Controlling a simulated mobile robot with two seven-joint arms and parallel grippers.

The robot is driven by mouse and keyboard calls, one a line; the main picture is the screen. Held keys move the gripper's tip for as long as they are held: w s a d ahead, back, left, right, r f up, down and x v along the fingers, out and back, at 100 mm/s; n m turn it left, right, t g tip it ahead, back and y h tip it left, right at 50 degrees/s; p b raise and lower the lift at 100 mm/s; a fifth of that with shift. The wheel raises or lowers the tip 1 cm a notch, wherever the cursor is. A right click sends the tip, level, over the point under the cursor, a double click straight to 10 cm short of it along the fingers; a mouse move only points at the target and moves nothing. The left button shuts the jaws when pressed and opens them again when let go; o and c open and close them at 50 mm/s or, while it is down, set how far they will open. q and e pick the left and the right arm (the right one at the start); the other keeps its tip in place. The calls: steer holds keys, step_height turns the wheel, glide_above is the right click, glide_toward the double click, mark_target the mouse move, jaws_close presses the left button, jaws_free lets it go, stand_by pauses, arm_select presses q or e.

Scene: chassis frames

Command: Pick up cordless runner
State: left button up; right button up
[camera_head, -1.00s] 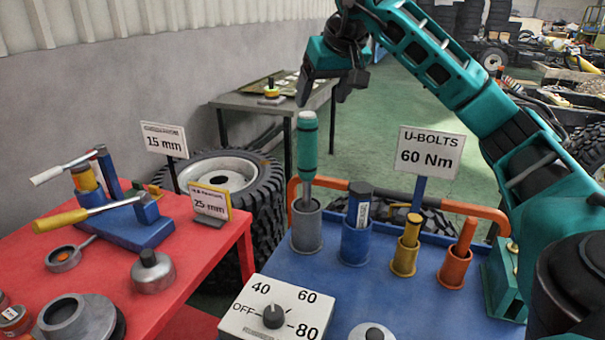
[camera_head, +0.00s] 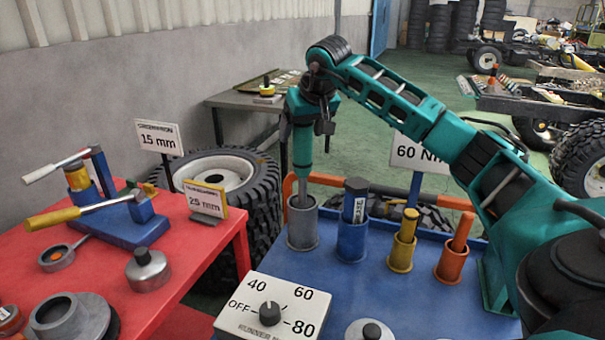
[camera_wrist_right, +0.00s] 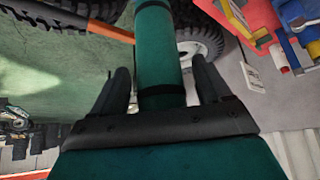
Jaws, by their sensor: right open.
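The cordless runner (camera_head: 303,152) is a teal upright cylinder standing in the grey cup (camera_head: 303,228) on the blue bench. Its upper part is hidden by my right gripper (camera_head: 306,124), which reaches down over it from above. In the right wrist view the runner's teal body (camera_wrist_right: 158,55) with dark bands runs between the two dark fingers of my right gripper (camera_wrist_right: 161,88). The fingers stand apart, one on each side, with a visible gap to the runner. My left gripper is in no view.
Blue (camera_head: 354,228), yellow (camera_head: 403,246) and orange (camera_head: 455,254) cups with tools stand right of the grey cup. An orange rail (camera_head: 340,182) runs behind them. A dial box (camera_head: 268,308) sits in front. A red table (camera_head: 190,262) is on the left.

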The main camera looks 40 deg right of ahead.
steer(key=shift+c, duration=0.3)
jaws_close()
stand_by(0.5)
steer(key=shift+r, duration=0.1)
